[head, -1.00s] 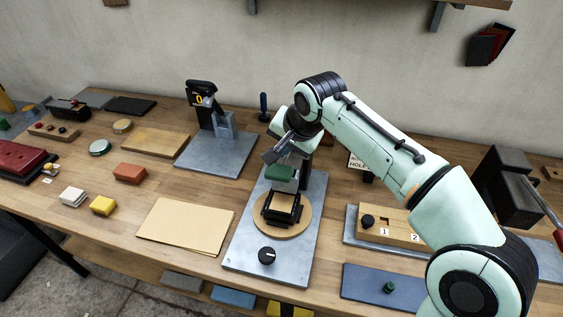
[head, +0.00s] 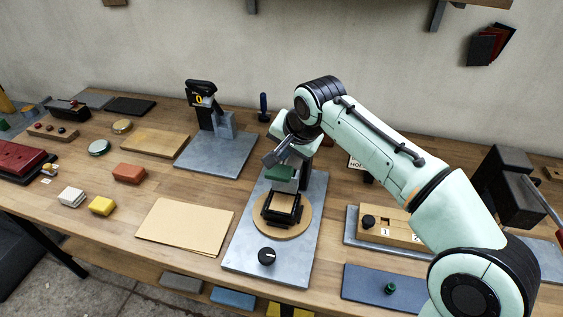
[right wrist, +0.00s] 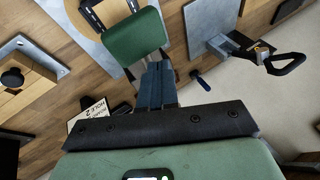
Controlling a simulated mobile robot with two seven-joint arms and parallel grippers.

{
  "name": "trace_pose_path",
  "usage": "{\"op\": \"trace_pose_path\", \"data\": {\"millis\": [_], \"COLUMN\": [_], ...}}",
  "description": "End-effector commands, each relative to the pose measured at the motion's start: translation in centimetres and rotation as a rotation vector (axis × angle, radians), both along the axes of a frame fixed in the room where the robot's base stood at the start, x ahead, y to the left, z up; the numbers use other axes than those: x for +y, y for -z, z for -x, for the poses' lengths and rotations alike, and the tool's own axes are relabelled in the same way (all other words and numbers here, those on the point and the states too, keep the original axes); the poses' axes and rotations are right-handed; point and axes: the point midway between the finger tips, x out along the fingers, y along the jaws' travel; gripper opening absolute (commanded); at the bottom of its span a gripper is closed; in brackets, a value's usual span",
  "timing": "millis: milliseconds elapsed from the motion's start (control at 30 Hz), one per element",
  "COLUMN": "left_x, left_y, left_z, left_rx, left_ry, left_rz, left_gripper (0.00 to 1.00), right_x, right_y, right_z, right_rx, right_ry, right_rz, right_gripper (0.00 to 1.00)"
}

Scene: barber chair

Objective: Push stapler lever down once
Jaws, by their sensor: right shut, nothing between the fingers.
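A press-like station with a grey base plate (head: 240,255) stands at the middle of the bench. I take it for the stapler, but cannot be sure. Its green pad (head: 280,173) sits above a black frame (head: 282,208) on a round wooden disc (head: 270,230). My right gripper (head: 272,158) is shut and empty, just above and behind the pad. In the right wrist view, the fingertips (right wrist: 156,66) are close to the green pad (right wrist: 137,38); I cannot tell whether they touch. The arm hides part of the station's rear. My left gripper is not in view.
A device with a black top (head: 201,88) stands on a grey plate to the left. Beige sheets (head: 185,227) lie beside the station. A wooden block with a knob (head: 385,225) and a blue plate (head: 385,287) are on the right. The back wall bounds the bench.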

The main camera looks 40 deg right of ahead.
Motion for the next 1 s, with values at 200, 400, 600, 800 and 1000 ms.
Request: {"op": "trace_pose_path", "data": {"millis": [200, 400, 600, 800, 1000], "left_x": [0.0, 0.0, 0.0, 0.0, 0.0], "left_y": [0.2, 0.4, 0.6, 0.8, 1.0], "left_z": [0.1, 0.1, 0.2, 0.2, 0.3], "left_rx": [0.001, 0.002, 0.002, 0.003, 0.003], "left_ry": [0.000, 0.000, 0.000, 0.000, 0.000], "left_rz": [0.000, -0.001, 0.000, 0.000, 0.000], "left_gripper": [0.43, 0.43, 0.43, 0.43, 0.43], "right_x": [0.0, 0.1, 0.1, 0.2, 0.2], "right_y": [0.3, 0.6, 0.8, 1.1, 1.3], "right_z": [0.0, 0.1, 0.1, 0.1, 0.1], "right_rx": [0.000, 0.000, 0.001, 0.001, 0.002], "right_ry": [0.000, 0.000, 0.000, 0.000, -0.001], "right_rz": [0.000, 0.000, 0.000, 0.000, -0.001], "right_gripper": [0.00, 0.00, 0.00, 0.00, 0.00]}}
